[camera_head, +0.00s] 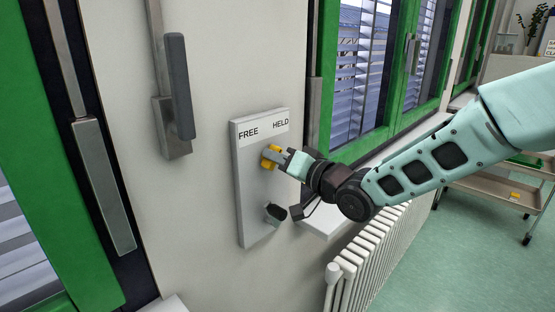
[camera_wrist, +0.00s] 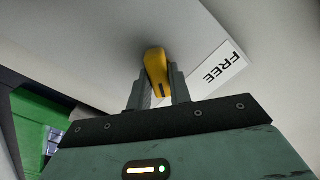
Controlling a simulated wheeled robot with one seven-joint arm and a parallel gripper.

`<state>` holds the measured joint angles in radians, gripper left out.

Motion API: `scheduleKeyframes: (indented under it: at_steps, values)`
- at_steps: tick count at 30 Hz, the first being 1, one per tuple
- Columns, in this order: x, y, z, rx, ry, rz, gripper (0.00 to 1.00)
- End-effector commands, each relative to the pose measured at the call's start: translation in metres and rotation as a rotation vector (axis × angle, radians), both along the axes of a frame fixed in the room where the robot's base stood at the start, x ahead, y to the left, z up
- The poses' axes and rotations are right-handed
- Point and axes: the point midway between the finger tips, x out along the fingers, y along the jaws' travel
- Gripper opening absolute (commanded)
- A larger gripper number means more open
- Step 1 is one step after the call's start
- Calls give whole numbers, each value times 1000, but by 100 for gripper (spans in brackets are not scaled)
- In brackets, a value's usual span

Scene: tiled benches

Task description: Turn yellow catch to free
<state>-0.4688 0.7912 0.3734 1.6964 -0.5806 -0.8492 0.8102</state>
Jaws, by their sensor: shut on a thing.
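The yellow catch (camera_head: 270,156) sits on the upper part of a grey wall plate (camera_head: 247,200), under a white label reading FREE on the left and HELD on the right. My gripper (camera_head: 279,158) reaches it from the right and is shut on it. In the wrist view the yellow catch (camera_wrist: 156,72) lies between the two fingers of my gripper (camera_wrist: 158,88), with a dark mark at its near end. The FREE label (camera_wrist: 219,68) shows to its right. The fingers hide part of the catch, so its exact angle is hard to tell.
A dark knob (camera_head: 274,213) sticks out of the plate below the catch. Grey window handles (camera_head: 178,88) are on the wall to the left. A white radiator (camera_head: 365,262) and a windowsill lie below my arm. A trolley (camera_head: 490,188) stands at the far right.

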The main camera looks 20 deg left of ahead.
Motion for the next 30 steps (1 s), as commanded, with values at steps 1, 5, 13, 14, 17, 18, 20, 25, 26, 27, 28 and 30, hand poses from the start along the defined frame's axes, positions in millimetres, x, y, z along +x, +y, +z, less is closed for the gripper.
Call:
scheduleKeyframes:
  at_steps: [1,5,13,14,17,18,20,25,26,27,28,30]
  values:
    - [0,0,-2,-3,-8,0,0]
    - [0,0,-4,-20,-48,0,0]
    - [-1,0,-7,-90,-221,0,0]
    - [-1,0,-7,-99,-246,-1,0]
    - [-1,0,-7,-135,-333,-1,0]
    - [-1,0,-7,-150,-369,-1,0]
    - [-1,0,-7,-172,-421,-1,0]
    - [-1,0,-6,-234,-572,-1,0]
    - [-2,0,-6,-245,-597,-1,0]
    - [-2,0,-6,-261,-631,-1,0]
    - [-2,1,-6,-271,-658,-1,0]
    - [-2,1,-6,-297,-720,0,0]
